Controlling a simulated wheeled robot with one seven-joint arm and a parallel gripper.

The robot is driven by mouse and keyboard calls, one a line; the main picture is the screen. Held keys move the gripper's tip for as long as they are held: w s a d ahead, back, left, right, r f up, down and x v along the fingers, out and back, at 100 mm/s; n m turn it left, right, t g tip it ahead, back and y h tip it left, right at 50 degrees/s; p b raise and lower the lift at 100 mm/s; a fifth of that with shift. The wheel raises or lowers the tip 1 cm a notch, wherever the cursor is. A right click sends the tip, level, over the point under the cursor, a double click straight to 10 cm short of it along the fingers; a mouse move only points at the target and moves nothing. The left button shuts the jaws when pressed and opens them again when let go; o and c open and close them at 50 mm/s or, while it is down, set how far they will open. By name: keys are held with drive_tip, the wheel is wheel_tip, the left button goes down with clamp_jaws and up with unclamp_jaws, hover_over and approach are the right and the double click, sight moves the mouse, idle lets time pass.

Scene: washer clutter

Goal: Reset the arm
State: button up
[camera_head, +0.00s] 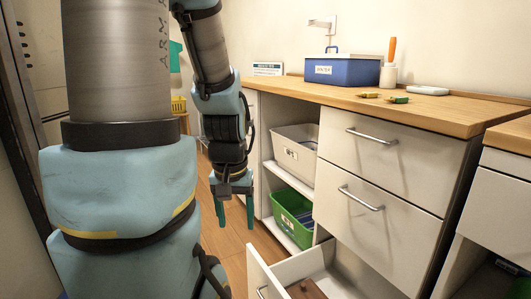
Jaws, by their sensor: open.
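My arm hangs down at the left centre of the head view, covered in light blue padding. My gripper (234,212) points downward with its two teal fingers apart. Nothing shows between the fingers. It is over the wooden floor, to the left of the open shelves and above and left of the pulled-out drawer.
An open bottom drawer (262,277) juts out, with a brown item (306,289) inside. Shelves hold a grey bin (292,158) and a green bin (287,228). The wooden counter (455,113) carries a blue box (343,71). Bare floor (228,240) lies below my gripper.

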wheel_tip(320, 180, up, 26)
drive_tip(key=p, duration=2.3)
drive_tip(key=shift+p, duration=0.3)
